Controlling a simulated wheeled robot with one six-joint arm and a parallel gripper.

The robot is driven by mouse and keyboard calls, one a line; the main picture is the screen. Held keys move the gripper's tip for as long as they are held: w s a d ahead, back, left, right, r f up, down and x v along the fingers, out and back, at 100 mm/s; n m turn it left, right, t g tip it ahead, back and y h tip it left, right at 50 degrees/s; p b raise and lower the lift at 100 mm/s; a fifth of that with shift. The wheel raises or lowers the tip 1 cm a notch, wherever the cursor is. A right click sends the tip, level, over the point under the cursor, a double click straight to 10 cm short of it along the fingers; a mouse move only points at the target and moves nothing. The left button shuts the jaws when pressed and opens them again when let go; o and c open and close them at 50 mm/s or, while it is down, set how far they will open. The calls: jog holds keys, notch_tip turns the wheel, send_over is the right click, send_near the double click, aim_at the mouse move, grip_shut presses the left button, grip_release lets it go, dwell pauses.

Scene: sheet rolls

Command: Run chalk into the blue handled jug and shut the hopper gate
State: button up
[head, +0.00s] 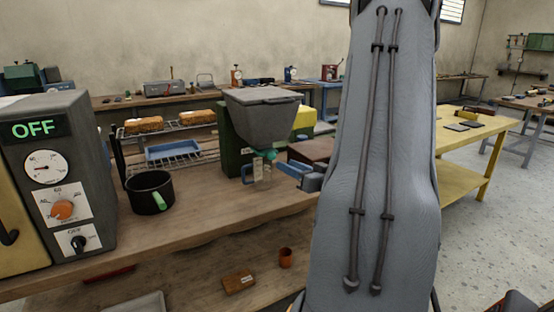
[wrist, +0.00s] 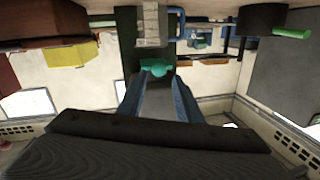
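The grey hopper (head: 265,118) stands on a green body at the back of the bench. Its teal gate handle (head: 270,155) shows under the spout, and in the wrist view (wrist: 157,66). The clear jug (head: 264,174) with a blue handle (head: 248,168) stands below the spout; it shows inverted in the wrist view (wrist: 150,22). How much chalk it holds I cannot tell. My gripper (head: 288,168) is at the hopper's front right. In the wrist view its blue fingers (wrist: 160,80) are apart, with the teal handle at their tips; I cannot tell whether they touch it.
A black pot (head: 149,192) with a green handle and a grey unit (head: 62,170) reading OFF stand to the left. A wire rack (head: 170,150) holds sponge-like blocks and a blue tray. A brown box (head: 311,150) is right of the hopper. The front bench top is clear.

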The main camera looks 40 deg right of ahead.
aim_at(275, 156)
jog(key=w, duration=0.4)
jog(key=w+p, duration=0.1)
jog(key=w, duration=0.2)
jog(key=shift+d+r, duration=0.25)
jog(key=shift+d, duration=0.1)
